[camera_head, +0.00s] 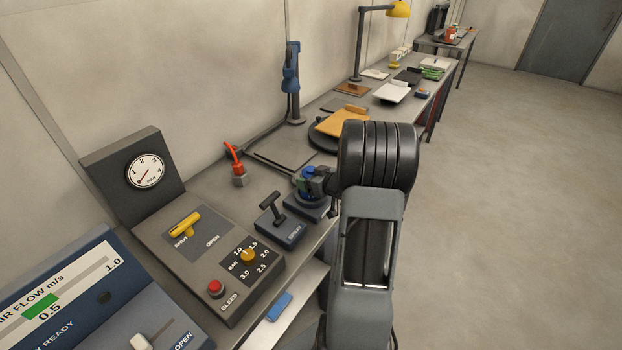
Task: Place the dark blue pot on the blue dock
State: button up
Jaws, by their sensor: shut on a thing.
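My gripper (316,183) is at the end of my arm, over the bench just left of the arm's dark wrist. It is shut on a small dark blue pot (307,172), which shows some green near its top. The fingers and wrist hide part of the pot. A dark blue block (307,211), which looks like the blue dock, sits on the bench directly below the pot. I cannot tell whether the pot touches it.
A T-handled blue block (286,236) stands close in front. A control box (207,262) with a yellow lever and gauge is to the left. A red-topped fitting (238,172) and a blue stand (292,85) are behind. An orange folder (342,121) lies farther along the bench.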

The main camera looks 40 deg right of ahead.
jog(key=o, duration=1.1)
jog(key=shift+r, duration=0.2)
jog(key=v, duration=1.1)
jog(key=w+a+r+m+g+h, duration=0.2)
jog(key=a+r+g+h, duration=0.1)
jog(key=a+r+h, duration=0.4)
jog(key=s+a+g+y, duration=0.2)
jog(key=s+a, duration=0.3)
jog(key=a, duration=0.4)
jog(key=s+a+f+g+y, duration=0.1)
jog(key=s+a+g+y, duration=0.2)
jog(key=s+a, duration=0.3)
jog(key=a+g, duration=0.1)
jog(key=a, duration=0.2)
jog(key=shift+n+y, duration=0.3)
jog(key=shift+n, duration=0.1)
